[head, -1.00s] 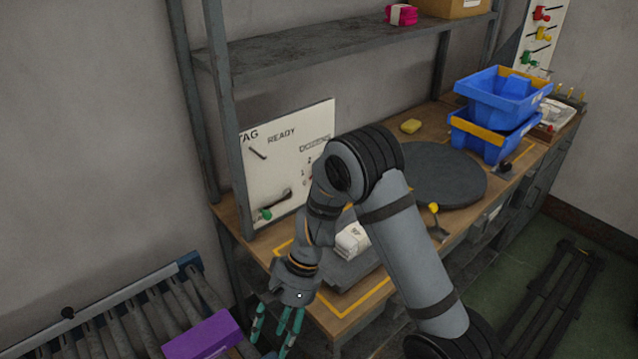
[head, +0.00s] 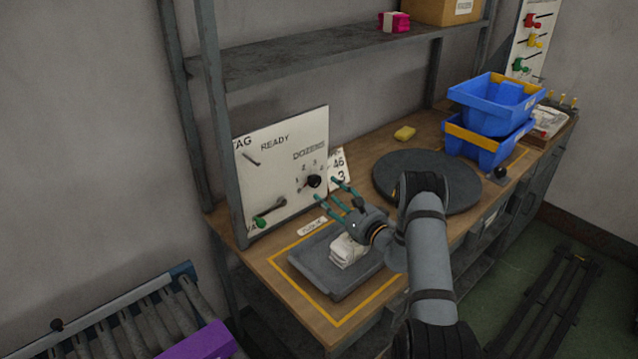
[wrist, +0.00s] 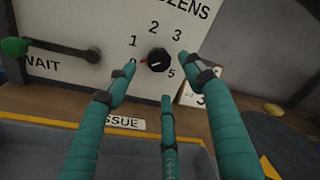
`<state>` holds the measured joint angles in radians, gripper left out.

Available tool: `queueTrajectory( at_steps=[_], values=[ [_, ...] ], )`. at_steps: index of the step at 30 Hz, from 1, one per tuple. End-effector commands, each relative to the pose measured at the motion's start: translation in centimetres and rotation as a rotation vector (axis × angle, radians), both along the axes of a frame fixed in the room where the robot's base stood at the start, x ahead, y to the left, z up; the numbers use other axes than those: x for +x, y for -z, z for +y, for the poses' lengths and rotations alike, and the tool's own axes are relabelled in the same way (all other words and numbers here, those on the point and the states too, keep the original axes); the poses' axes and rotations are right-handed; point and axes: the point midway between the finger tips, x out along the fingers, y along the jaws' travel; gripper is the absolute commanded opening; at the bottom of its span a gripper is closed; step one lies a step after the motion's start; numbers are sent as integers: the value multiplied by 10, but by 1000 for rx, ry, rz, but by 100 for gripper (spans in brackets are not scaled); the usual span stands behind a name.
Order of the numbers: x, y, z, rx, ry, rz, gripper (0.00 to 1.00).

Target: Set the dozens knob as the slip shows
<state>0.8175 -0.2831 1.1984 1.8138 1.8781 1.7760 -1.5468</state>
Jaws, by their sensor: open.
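The dozens knob (head: 314,181) is a small black dial on the white panel (head: 285,130), under the word DOZENS. In the wrist view the knob (wrist: 158,60) shows between my fingertips, with a red mark on its left side, towards the 0. Numbers 1, 2, 3 and 5 show around it; where 4 would be is hidden by a finger. The slip (head: 339,168), a white card reading 46 above 3, stands right of the panel; it is partly hidden in the wrist view (wrist: 194,94). My gripper (head: 334,194) is open and empty, in front of the knob, apart from it.
A grey tray (head: 311,277) with folded white socks (head: 345,252) lies below my gripper. A lever with a green end (head: 259,223) is on the panel's lower left. A dark round turntable (head: 395,178), a yellow block (head: 404,133) and blue bins (head: 485,145) are further right.

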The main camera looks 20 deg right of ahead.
Motion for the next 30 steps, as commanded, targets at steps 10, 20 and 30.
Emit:
queueTrajectory(
  at_steps=[10,20,30],
  values=[
    [54,-1,10,0,-2,-1,52],
    [65,0,12,2,-1,1,52],
    [65,0,12,2,-3,1,39]
  ],
)
